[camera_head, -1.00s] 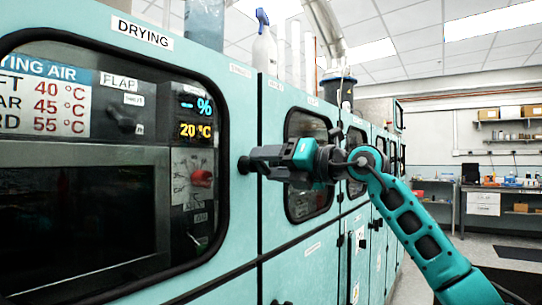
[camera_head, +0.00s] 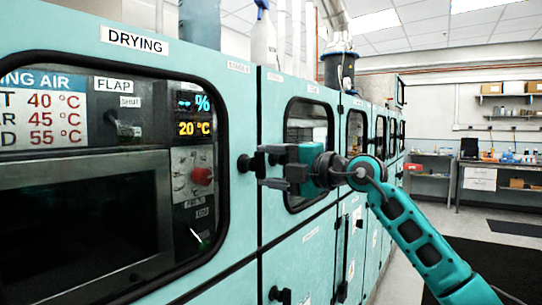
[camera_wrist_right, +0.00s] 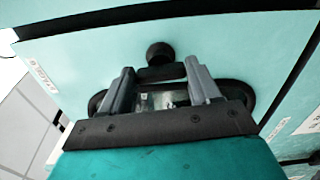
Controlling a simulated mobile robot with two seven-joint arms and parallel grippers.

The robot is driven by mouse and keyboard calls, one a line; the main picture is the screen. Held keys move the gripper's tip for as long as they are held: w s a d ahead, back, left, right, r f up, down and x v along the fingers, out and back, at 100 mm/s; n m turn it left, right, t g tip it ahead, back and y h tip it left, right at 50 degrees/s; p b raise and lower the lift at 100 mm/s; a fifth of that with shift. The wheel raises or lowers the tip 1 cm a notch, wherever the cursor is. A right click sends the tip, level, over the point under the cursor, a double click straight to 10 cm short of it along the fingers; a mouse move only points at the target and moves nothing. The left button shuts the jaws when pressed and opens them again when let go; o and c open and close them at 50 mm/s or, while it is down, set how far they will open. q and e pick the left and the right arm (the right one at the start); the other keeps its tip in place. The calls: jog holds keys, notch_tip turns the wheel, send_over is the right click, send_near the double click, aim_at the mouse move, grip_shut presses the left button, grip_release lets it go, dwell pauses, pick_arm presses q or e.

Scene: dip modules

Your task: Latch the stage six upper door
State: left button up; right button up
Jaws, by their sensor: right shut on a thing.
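The upper door (camera_head: 239,110) is the large teal panel at left with the DRYING sign and a window. It looks flush with the cabinet front. Its black latch (camera_head: 258,160) sits at the door's right edge, with a round knob (camera_head: 243,163). The knob (camera_wrist_right: 160,54) and the dark latch bar (camera_wrist_right: 162,73) also show in the right wrist view. My right gripper (camera_head: 270,168) is at the latch, its fingers one above the other. In the wrist view the fingers (camera_wrist_right: 160,82) stand either side of the bar, shut on the latch; the exact contact is hard to see. My left gripper is out of view.
A red knob (camera_head: 202,176) and displays show behind the door window. Another latch (camera_head: 280,295) is below. More teal cabinets with windows (camera_head: 310,127) run back to the right. A spray bottle (camera_head: 263,42) stands on top. The floor at right is open, with dark mats.

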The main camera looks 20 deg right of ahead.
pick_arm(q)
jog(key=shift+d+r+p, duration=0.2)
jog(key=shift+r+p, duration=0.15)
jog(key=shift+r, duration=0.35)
pick_arm(e)
jog(key=shift+m, duration=0.6)
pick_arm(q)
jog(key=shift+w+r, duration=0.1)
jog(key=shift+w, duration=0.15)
pick_arm(e)
jog(key=o, duration=1.1)
jog(key=shift+c, duration=0.2)
pick_arm(q)
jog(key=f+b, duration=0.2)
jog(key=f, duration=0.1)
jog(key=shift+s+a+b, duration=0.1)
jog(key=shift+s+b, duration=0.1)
jog(key=shift+b, duration=0.15)
pick_arm(e)
jog(key=v, duration=1.3)
